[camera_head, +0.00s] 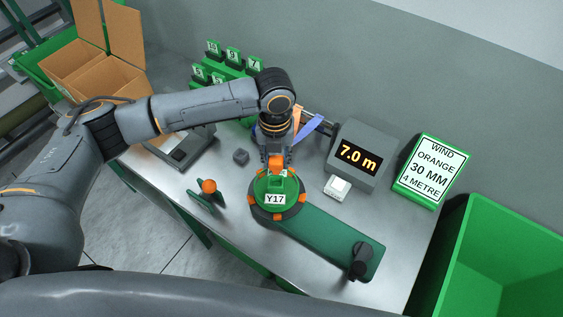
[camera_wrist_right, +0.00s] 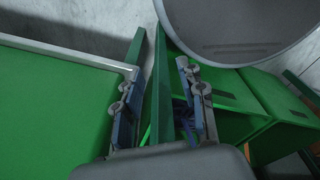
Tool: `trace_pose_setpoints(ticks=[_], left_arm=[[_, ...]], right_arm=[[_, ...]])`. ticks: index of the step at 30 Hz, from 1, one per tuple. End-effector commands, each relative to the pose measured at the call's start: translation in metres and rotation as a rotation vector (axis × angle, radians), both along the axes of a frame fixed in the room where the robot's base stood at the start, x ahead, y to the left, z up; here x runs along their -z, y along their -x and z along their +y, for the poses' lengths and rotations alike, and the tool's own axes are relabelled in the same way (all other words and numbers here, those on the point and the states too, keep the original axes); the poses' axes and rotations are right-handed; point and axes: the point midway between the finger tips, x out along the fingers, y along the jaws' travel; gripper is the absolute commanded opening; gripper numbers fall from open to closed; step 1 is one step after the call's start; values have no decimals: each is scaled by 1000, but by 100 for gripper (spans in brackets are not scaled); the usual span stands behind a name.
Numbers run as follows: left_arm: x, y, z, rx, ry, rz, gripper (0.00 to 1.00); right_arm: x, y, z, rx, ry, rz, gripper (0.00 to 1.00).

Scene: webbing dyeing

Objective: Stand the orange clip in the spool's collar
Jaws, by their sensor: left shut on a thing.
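The green spool (camera_head: 270,186), labelled Y17, sits on the round dark winder head with orange blocks around its rim. My left gripper (camera_head: 276,156) comes down over the far side of the spool. It is shut on the orange clip (camera_head: 276,162), which is partly hidden by the fingers. The clip is at the spool's upper edge; I cannot tell whether it touches the collar, and the collar itself is not clear. In the right wrist view my right gripper (camera_wrist_right: 160,108) is open, its fingers well apart with nothing held between them.
A green winder arm with a black crank (camera_head: 361,258) extends right. A 7.0 m counter (camera_head: 359,156), an order sign (camera_head: 430,171) and a green bin (camera_head: 497,262) stand right. An orange-knobbed lever (camera_head: 208,187) and dark cube (camera_head: 241,156) are left of the spool. Numbered green holders (camera_head: 232,56) stand behind.

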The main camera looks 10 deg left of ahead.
Motion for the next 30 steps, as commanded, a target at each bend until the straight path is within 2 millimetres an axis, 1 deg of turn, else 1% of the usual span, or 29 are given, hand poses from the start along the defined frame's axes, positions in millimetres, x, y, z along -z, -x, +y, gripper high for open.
trace_pose_setpoints(ticks=[6,8,23,30], left_arm=[[10,0,0,0,0,0,6],[14,0,0,1,0,0,6],[46,1,0,1,0,1,6],[60,1,0,0,-1,1,6]], right_arm=[[11,0,17,-1,-21,-1,40],[15,0,19,-1,-23,-1,40],[50,-1,3,3,-4,-2,40],[55,-1,3,3,-4,-2,40]])
